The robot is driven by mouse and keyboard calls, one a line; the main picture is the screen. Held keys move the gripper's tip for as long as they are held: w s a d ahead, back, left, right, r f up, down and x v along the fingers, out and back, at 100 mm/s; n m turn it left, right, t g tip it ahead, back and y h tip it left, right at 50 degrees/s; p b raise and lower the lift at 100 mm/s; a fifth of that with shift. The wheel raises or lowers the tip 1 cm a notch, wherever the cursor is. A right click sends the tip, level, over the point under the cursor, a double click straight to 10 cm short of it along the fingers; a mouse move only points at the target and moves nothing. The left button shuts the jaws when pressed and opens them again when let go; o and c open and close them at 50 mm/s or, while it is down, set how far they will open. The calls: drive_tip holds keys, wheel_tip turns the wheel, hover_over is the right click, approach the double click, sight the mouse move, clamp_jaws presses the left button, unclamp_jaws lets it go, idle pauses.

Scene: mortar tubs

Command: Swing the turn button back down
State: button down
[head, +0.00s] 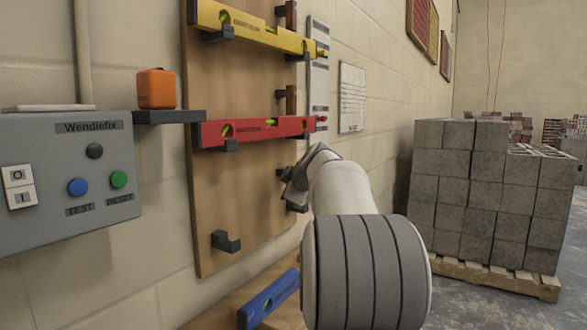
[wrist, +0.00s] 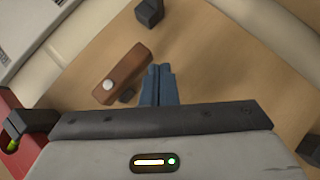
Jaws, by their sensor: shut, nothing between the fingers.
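A brown wooden turn button (wrist: 129,69) with a pale round screw head shows in the wrist view. It sits slantwise on the wooden board (wrist: 215,60). My gripper (wrist: 158,70) is shut and empty. Its fingertips are just right of the button; I cannot tell whether they touch it. In the head view my gripper (head: 294,190) is at the board below the red level (head: 262,129), and no turn button shows beside it there. Two other brown turn buttons stand upright, one by the red level (head: 291,100) and one by the yellow level (head: 291,14).
Dark hooks stick out from the board, one at its lower left (head: 226,241) and one near my fingers (wrist: 149,12). A blue level (head: 268,299) lies below the board. A grey control box (head: 65,165) and a shelf with an orange object (head: 156,88) are left. Block pallets stand right.

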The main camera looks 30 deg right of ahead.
drive_tip(key=shift+s+d, duration=0.15)
drive_tip(key=shift+r, duration=0.1)
drive_tip(key=s+a+r, duration=0.1)
drive_tip(key=s+a, duration=0.6)
drive_tip(key=s, duration=0.4)
drive_tip(key=shift+r, duration=0.2)
idle(0.4)
drive_tip(key=s+a+r+m+g+y+p, duration=0.15)
drive_tip(key=s+a+p, duration=0.25)
drive_tip(key=a+p, duration=0.5)
drive_tip(key=s+a+r+m+g+y+p, duration=0.1)
drive_tip(key=s+a+r+m+g+p, duration=0.25)
drive_tip(key=a+p, duration=0.5)
drive_tip(key=s+a+r+m+g+p, duration=0.1)
drive_tip(key=s+a+m+g+p, duration=0.1)
drive_tip(key=s+p, duration=0.5)
drive_tip(key=s+a+r+m+g+p, duration=0.1)
drive_tip(key=s+a+g+p, duration=0.1)
drive_tip(key=s+p, duration=0.6)
drive_tip(key=a+p, duration=0.1)
drive_tip(key=p, duration=0.1)
drive_tip(key=shift+s+a+m+p, duration=0.2)
drive_tip(key=shift+a+m+p, duration=0.05)
drive_tip(key=shift+m+p, duration=0.15)
